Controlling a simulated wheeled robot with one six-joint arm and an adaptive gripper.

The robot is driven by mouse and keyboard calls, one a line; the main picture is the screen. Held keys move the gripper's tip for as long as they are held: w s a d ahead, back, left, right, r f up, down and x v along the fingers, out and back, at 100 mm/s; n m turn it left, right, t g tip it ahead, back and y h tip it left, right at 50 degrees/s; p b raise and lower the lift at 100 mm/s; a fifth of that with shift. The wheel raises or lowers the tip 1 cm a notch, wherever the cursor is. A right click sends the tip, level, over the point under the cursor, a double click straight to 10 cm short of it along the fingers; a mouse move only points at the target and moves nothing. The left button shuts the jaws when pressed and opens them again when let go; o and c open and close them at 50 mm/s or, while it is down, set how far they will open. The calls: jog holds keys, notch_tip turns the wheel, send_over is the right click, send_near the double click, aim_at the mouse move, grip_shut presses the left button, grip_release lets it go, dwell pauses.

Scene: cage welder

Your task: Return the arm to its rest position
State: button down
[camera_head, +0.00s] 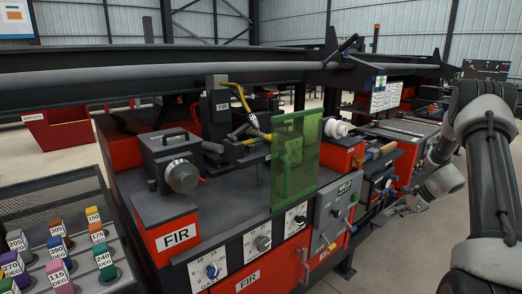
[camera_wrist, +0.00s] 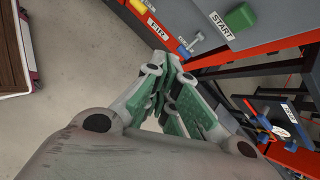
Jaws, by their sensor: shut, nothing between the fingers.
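My arm stands on the right side of the head view, its grey links bent down toward the machine's right end. My gripper (camera_head: 398,208) is at the lower end of the arm, in the air beside the red and black machine. In the wrist view my gripper (camera_wrist: 172,68) has its green-padded fingers drawn together, with nothing between them. The grey floor shows below and beside the fingers.
The welder bench (camera_head: 228,225) carries a green see-through screen (camera_head: 295,155) and a grey motor unit (camera_head: 175,160). A rack of coloured labelled blocks (camera_head: 75,225) stands at left.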

jog(key=s+a+r+n+h, duration=0.2)
jog(key=s+a+r+n, duration=0.3)
jog(key=s+r, duration=0.5)
jog(key=s+a+r+n+h, duration=0.2)
jog(key=s+a+r+n, duration=0.4)
jog(key=s+r+n, duration=0.4)
jog(key=s+a+r+n+h, duration=0.1)
jog(key=s+a+r+n, duration=0.5)
jog(key=s+r, duration=0.6)
jog(key=s+n, duration=0.1)
jog(key=s, duration=0.6)
jog(key=shift+h, duration=0.4)
jog(key=c, duration=2.2)
grip_release()
